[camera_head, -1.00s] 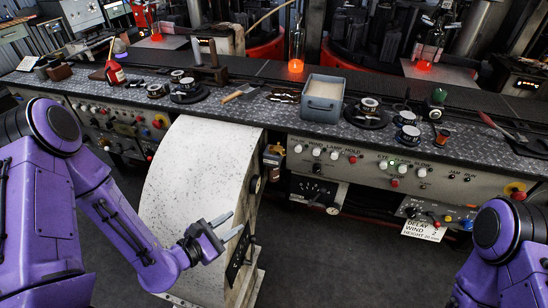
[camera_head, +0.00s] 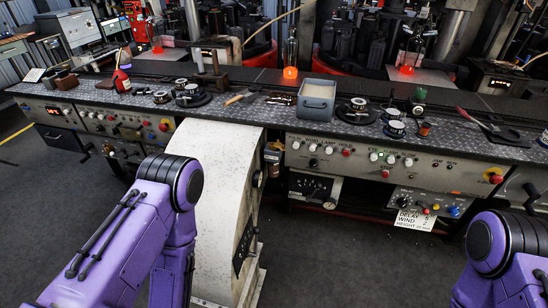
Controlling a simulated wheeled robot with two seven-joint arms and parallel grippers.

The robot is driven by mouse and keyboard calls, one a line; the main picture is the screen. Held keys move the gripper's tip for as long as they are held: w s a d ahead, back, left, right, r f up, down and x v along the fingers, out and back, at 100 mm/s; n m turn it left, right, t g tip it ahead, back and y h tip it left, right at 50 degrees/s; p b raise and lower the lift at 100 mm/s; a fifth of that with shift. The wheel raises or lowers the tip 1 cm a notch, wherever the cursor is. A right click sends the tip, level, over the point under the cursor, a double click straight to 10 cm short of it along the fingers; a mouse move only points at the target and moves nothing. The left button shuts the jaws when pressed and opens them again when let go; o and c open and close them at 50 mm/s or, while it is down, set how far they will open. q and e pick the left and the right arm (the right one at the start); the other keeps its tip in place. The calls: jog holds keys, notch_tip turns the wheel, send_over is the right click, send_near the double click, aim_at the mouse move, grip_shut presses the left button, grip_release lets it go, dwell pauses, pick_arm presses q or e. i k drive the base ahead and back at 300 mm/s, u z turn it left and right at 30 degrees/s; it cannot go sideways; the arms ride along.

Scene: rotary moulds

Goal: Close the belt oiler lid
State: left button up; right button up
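I cannot tell for sure which part is the belt oiler or its lid. A small box-like fitting (camera_head: 272,156) sits at the right edge of the white curved housing, partly in shadow. My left arm stands in front of the housing with its forearm pointing down out of the picture; its gripper is out of view. Only the upper part of my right arm shows at lower right; its gripper is out of view.
The white curved housing (camera_head: 219,195) juts out from the bench into the floor space. The dark floor (camera_head: 330,260) is clear.

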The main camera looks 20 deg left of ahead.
aim_at(277, 145)
jog(key=k, duration=0.9)
jog(key=z, duration=1.1)
jog(key=i, duration=1.45)
jog(key=u, duration=0.75)
jog(key=i, duration=0.4)
jog(key=u, duration=0.5)
